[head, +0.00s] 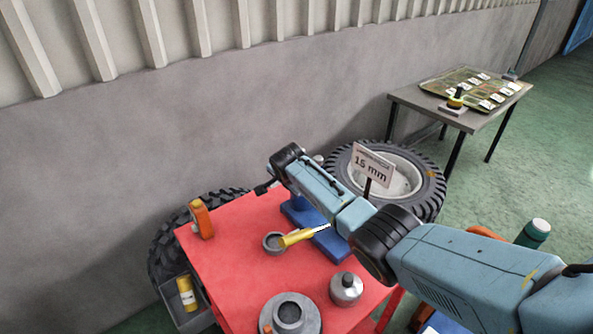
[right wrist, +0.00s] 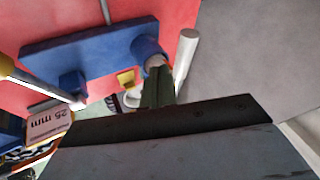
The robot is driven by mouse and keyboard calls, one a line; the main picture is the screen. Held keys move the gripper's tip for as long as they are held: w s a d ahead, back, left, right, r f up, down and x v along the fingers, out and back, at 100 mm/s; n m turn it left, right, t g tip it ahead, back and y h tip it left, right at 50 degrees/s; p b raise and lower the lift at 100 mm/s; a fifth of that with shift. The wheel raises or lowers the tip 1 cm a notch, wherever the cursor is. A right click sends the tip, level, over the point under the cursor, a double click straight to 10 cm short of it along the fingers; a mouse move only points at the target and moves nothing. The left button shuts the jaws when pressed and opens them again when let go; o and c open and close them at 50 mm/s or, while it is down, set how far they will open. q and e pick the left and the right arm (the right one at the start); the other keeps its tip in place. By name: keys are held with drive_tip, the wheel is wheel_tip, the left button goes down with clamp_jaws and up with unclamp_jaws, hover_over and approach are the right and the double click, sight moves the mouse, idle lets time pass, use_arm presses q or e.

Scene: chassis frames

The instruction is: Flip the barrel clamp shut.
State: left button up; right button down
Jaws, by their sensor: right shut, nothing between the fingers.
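The blue fixture that looks like the barrel clamp stands on the red table. In the head view my right arm covers much of its blue base (head: 331,243). The right wrist view shows its blue plate (right wrist: 80,50), a round blue boss (right wrist: 146,47) and a pale rod (right wrist: 186,58) beside the boss. I cannot tell which part flips or its position. My right gripper (right wrist: 157,72) is shut and empty, its fingertips close to the boss; contact is unclear. My left gripper is not in view.
The red table (head: 235,225) also holds a grey cup (head: 272,242) with a yellow-handled tool (head: 297,237), a metal pot (head: 346,288), a grey flange (head: 308,318) and an orange block (head: 201,219). A sign (head: 371,163) and tyre (head: 432,190) stand behind.

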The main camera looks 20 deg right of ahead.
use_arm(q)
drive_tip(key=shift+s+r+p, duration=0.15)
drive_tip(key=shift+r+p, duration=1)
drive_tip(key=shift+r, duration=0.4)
use_arm(e)
drive_tip(key=s+v, duration=0.1)
drive_tip(key=v, duration=0.9)
drive_tip(key=shift+s, duration=0.2)
